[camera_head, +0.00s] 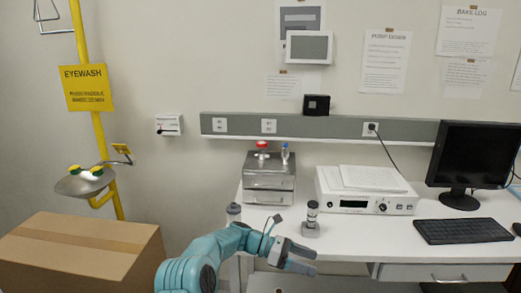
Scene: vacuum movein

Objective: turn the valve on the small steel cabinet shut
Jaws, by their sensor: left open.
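The small steel cabinet (268,182) stands on the white bench against the wall, with drawer fronts facing me. A red-topped valve (262,144) sits on its top, to the left; its exact turn position is too small to tell. My left gripper (306,260) is open and empty at the bench's front edge, lower and to the right of the cabinet, well apart from the valve. My right gripper is not in view.
A small metal device (311,222) and a grey-topped container (234,212) stand near the cabinet. A white instrument (368,202) with papers, a monitor (472,158) and a keyboard (462,230) lie to the right. A cardboard box (82,250) and yellow eyewash stand (98,140) are left.

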